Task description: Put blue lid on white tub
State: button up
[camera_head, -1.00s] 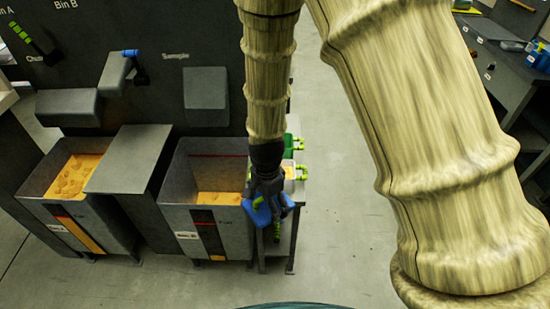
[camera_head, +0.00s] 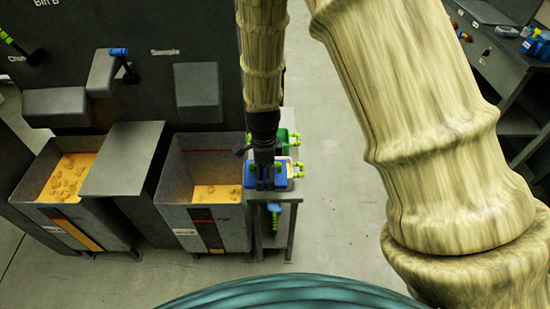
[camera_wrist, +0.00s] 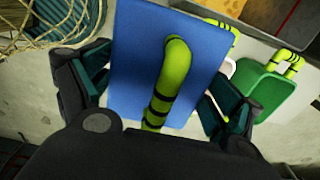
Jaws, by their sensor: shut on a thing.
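My gripper (camera_head: 268,178) is over the small side table beside the right bin. In the wrist view my gripper (camera_wrist: 160,95) has its fingers on both sides of the bent green handle (camera_wrist: 172,70) of the blue lid (camera_wrist: 136,45). The lid is held flat-side out and covers much of that view. In the head view the blue lid (camera_head: 282,182) is under the gripper, over the white tub (camera_head: 291,165). The tub is mostly hidden; a white edge (camera_wrist: 229,68) shows beside the lid in the wrist view. I cannot tell whether lid and tub touch.
A green container (camera_head: 283,140) with green handles stands behind on the table. A blue tool with a green part (camera_head: 273,215) is at the table's front. The right bin (camera_head: 178,180), holding orange material, is close on the left. Open floor lies right.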

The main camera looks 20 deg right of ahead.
jog(key=w+d+f+p, duration=0.3)
jog(key=w+d+f, duration=0.1)
jog(key=w+d, duration=0.1)
jog(key=shift+w, duration=0.7)
jog(key=shift+f, duration=0.7)
jog(key=o, duration=0.7)
jog(key=shift+o, duration=0.2)
jog(key=shift+r, duration=0.1)
notch_tip(320, 180, up, 13)
jog(key=b, duration=0.2)
jog(key=shift+b, duration=0.4)
